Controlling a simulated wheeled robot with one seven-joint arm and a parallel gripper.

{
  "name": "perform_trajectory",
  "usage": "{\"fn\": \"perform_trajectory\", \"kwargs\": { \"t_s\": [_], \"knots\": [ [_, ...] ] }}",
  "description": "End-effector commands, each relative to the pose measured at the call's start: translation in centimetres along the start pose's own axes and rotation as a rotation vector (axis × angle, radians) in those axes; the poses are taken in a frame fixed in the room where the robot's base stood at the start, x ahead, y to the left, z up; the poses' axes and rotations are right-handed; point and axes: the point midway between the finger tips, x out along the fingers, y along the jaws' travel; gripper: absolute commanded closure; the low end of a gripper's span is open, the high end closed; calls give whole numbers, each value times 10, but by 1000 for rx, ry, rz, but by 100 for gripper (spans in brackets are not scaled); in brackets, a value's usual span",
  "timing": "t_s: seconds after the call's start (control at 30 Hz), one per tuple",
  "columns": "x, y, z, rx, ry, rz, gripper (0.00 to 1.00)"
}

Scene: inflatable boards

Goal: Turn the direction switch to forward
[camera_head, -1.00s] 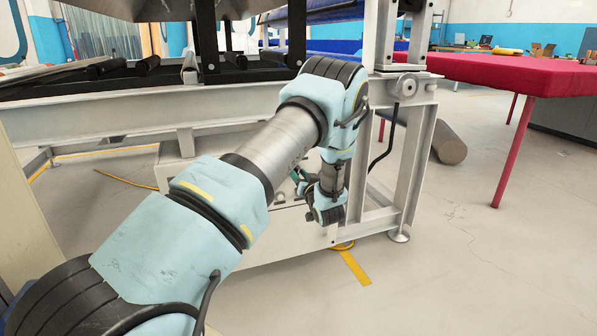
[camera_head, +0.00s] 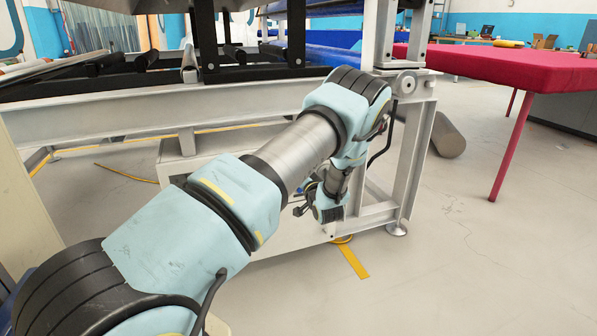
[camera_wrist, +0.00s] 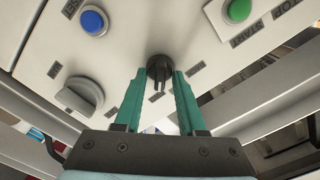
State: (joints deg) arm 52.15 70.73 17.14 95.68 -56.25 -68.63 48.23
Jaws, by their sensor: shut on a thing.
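A black rotary switch (camera_wrist: 159,67) sits on a pale control panel (camera_wrist: 140,28), with small dark labels around it that are too small to read; I take it to be the direction switch. The green fingers of my gripper (camera_wrist: 158,76) are shut on it, one on each side of the knob. Its pointer part points toward the gripper in the wrist view. In the head view my gripper is small and mostly dark beside the white box under the machine frame, and the switch is hidden there.
The panel also has a blue button (camera_wrist: 93,21), a green START button (camera_wrist: 238,10) and a larger grey knob (camera_wrist: 80,97). In the head view, the machine's frame leg (camera_head: 408,160) stands right of my wrist. A red table (camera_head: 500,70) is farther right; open floor lies in front.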

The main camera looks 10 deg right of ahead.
Motion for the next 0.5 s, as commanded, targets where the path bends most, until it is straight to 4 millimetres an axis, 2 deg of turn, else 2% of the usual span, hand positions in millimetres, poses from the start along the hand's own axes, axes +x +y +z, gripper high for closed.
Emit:
{"fn": "perform_trajectory", "kwargs": {
  "t_s": [0.33,0.37,0.4,0.5],
  "knots": [
    [0,0,0,4,1,1,100],
    [0,0,0,4,1,1,59],
    [0,0,0,4,1,1,55],
    [0,0,0,4,1,1,54]
  ]
}}
